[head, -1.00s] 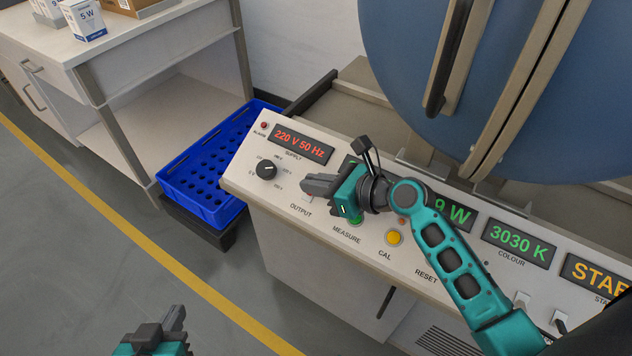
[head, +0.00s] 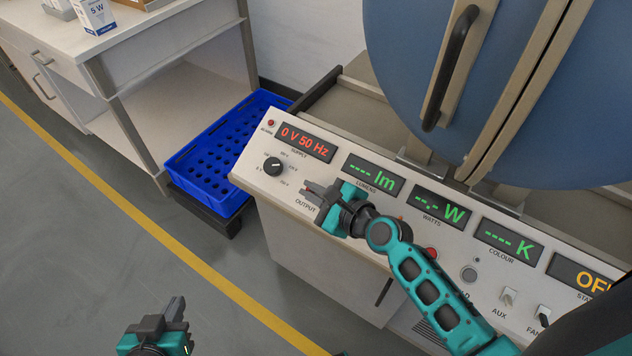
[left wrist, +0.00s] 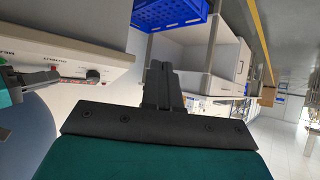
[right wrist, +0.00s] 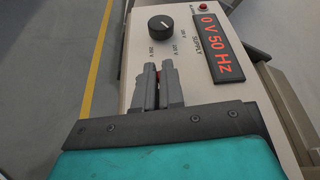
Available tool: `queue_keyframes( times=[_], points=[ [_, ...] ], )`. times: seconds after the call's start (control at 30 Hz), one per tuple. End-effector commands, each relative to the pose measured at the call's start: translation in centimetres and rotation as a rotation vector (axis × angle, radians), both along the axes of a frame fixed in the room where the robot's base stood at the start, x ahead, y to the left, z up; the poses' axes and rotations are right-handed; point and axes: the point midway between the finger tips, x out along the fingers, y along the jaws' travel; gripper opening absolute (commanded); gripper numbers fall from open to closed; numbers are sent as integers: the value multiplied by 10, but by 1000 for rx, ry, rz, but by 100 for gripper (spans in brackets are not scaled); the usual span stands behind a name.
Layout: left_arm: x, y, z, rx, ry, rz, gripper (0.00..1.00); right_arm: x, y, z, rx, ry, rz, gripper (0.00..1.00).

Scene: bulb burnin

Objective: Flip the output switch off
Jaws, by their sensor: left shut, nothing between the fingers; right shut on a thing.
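The supply display (head: 304,142) reads 0 V 50 Hz, and the status display (head: 592,277) reads OFF. My left gripper (head: 176,308) is shut and empty, low over the floor, apart from the panel.
The supply knob (head: 273,166) sits left of my right gripper. A blue perforated crate (head: 222,158) stands left of the panel. The blue round chamber (head: 410,60) with its handles rises behind. A white bench (head: 150,40) with boxes is at upper left. Floor in front is clear.

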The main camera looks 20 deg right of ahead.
Motion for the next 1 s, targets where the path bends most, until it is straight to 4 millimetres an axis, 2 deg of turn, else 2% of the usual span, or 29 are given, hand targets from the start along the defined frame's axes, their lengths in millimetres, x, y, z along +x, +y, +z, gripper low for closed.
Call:
queue_keyframes(
  times=[0.23, 0.5, 1.0],
  points=[
    [0, -3, -9, -6, 11, -3, 0, -5, 5, -8, -161, -124, 1, 0],
    [5, -8, -5, -17, -6, -13, 0, -7, 8, -12, -279, -218, 1, 0],
    [7, -12, -4, -17, -7, -25, 0, -8, 9, -13, -339, -263, 2, 0]
  ],
)
